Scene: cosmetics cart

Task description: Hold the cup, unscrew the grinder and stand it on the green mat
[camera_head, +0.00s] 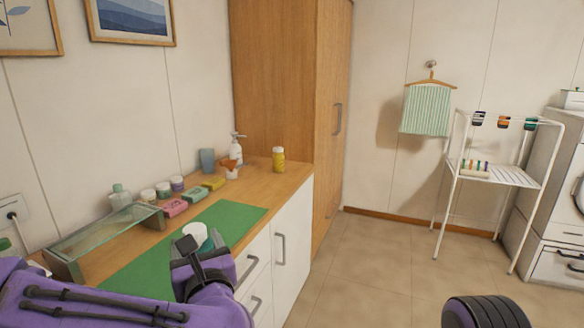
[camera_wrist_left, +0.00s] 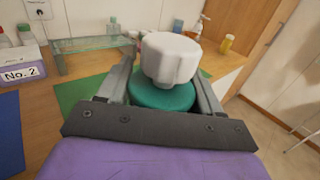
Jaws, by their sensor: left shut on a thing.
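My left gripper (camera_wrist_left: 160,95) is shut on a teal cup (camera_wrist_left: 162,97), with a finger on either side of it. A white lobed grinder (camera_wrist_left: 170,58) sits upright on top of the cup. In the head view the white grinder (camera_head: 196,232) shows just beyond my left gripper (camera_head: 198,250), which hides most of the cup. The green mat (camera_head: 240,213) lies flat on the wooden counter, behind and around the gripper; it also shows in the wrist view (camera_wrist_left: 75,90). Whether the cup touches the mat is hidden.
A glass-topped stand (camera_head: 105,238) is left of the mat. Jars, coloured boxes, a pump bottle (camera_head: 236,150) and a yellow bottle (camera_head: 278,160) stand behind. In the wrist view, a blue mat (camera_wrist_left: 10,140) and a "No. 2" box (camera_wrist_left: 22,72) are left. The mat's far right part is bare.

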